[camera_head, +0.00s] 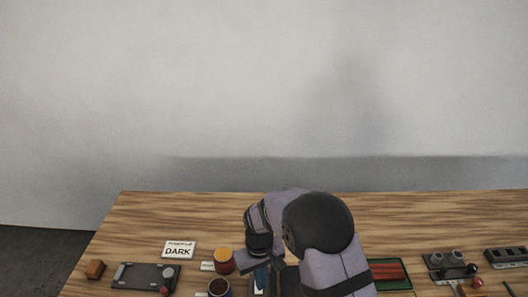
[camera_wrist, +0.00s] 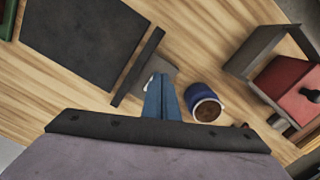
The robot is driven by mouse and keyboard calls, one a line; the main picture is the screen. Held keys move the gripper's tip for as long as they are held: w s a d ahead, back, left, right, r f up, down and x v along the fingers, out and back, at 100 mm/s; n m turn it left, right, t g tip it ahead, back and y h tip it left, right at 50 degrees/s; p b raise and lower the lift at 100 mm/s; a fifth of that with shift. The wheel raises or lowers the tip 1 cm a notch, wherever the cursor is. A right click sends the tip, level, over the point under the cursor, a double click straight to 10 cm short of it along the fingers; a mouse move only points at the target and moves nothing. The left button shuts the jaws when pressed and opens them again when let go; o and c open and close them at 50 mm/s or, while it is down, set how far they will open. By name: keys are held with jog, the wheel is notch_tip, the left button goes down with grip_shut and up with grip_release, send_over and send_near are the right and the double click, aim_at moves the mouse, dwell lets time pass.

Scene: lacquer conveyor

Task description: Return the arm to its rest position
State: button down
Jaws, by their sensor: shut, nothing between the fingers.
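My arm reaches over the wooden table (camera_head: 140,215) at the front centre in the head view. My gripper (camera_head: 261,279) is low there, partly hidden by my arm, with its blue fingers pointing down. In the wrist view my gripper (camera_wrist: 158,82) shows two blue fingers side by side, shut and empty. A blue cup with brown contents (camera_wrist: 205,103) stands just right of the fingers, apart from them; it also shows in the head view (camera_head: 219,288). I cannot tell how far the fingertips are above the table.
A red-orange cup (camera_head: 222,262), a DARK sign (camera_head: 178,250), a dark plate with fittings (camera_head: 130,283) and a wooden block (camera_head: 95,270) lie left. A green tray (camera_head: 400,284), a grey knobbed device (camera_head: 448,265) and a slotted block (camera_head: 507,257) lie right. The table's back strip is clear.

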jog(key=s+d+r+m+g, duration=0.1)
jog(key=s+d, duration=0.3)
jog(key=s, duration=0.4)
jog(key=s+d+m+g, duration=0.1)
jog(key=s+d, duration=0.3)
jog(key=s, duration=0.4)
jog(key=s+d+r+m+t+b, duration=0.1)
jog(key=d+r+m+t, duration=0.1)
jog(key=d+r, duration=0.5)
jog(key=shift+s+d+r+m+t, duration=0.25)
jog(key=shift+s+d+m+t, duration=0.05)
jog(key=shift+d+m, duration=0.3)
